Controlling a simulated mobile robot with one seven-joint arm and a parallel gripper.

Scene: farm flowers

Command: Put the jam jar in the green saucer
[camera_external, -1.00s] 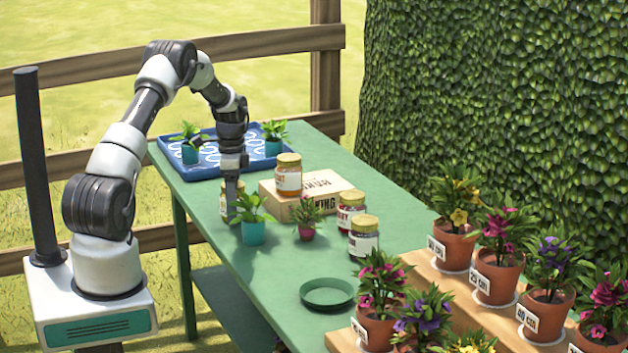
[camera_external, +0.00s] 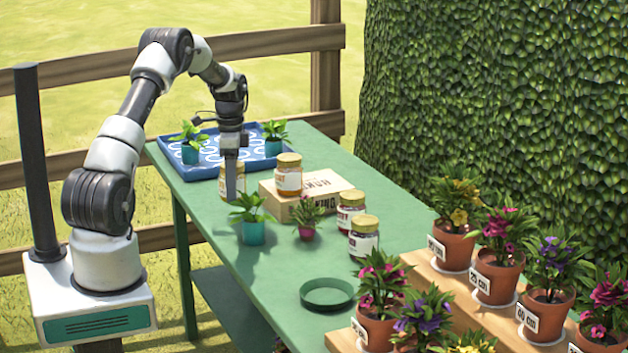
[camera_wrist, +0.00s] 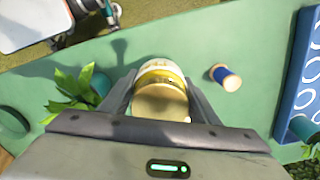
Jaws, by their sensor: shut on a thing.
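My gripper (camera_external: 232,180) is shut on a jar (camera_external: 222,182) with a gold lid and holds it above the left side of the green table. The jar's lid (camera_wrist: 160,99) fills the space between the fingers in the wrist view; its label cannot be read. The green saucer (camera_external: 327,301) lies empty near the front of the table, to the lower right of my gripper. Its edge also shows at the far left of the wrist view (camera_wrist: 12,124). Other gold-lidded jars are one on the cardboard box (camera_external: 289,178) and two on the table (camera_external: 350,212), (camera_external: 363,244).
A leafy plant in a teal pot (camera_external: 253,232) and a small pink-potted plant (camera_external: 306,232) stand between my gripper and the saucer. A blue patterned tray (camera_external: 205,172) with two potted plants is behind. A blue spool (camera_wrist: 227,77) lies near the jar. Flowerpots stand right.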

